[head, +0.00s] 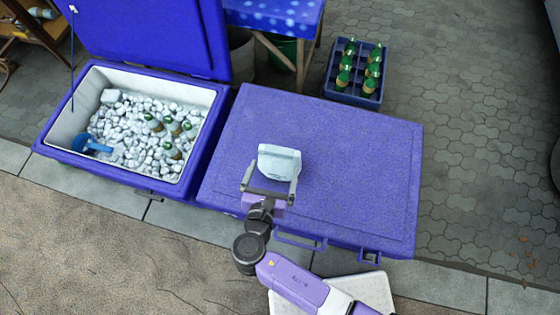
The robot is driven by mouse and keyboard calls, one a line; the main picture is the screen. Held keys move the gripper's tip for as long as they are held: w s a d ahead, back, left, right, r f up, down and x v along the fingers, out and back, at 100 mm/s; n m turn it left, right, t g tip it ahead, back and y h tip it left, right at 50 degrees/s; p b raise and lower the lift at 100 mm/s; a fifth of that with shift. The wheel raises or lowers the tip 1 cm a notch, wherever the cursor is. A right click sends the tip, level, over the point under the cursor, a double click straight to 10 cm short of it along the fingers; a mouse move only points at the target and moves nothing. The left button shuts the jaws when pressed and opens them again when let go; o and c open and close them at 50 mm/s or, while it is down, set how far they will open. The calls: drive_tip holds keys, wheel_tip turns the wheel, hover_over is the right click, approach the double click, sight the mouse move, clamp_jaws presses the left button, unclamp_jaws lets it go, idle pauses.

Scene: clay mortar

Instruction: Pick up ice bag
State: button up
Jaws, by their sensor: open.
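A pale, whitish-blue ice bag (279,160) rests on the closed blue cooler lid (345,150), left of the lid's middle. My gripper (270,182) is open at the bag's near side. One finger is at the bag's left and the other at its right near corner. The fingers look close to the bag, but I cannot tell whether they touch it. The underside of the bag is hidden.
An open blue cooler (60,150) at the left holds ice, several green bottles (172,150) and a blue scoop (90,144). Its lid stands raised behind. A blue crate (352,96) of bottles sits on the paving at the back. The right of the closed lid is clear.

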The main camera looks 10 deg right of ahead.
sight(278, 154)
drive_tip(key=shift+w+r+x, duration=0.1)
drive_tip(key=shift+r+x, duration=0.1)
drive_tip(key=shift+x, duration=1.1)
drive_tip(key=shift+w+r+x, duration=0.1)
drive_tip(key=shift+r+x, duration=0.1)
drive_tip(key=shift+x, duration=1.1)
drive_tip(key=shift+r+x, duration=0.2)
drive_tip(key=shift+x, duration=1.1)
drive_tip(key=shift+d, duration=0.15)
drive_tip(key=c, duration=2)
drive_tip(key=shift+r, duration=0.2)
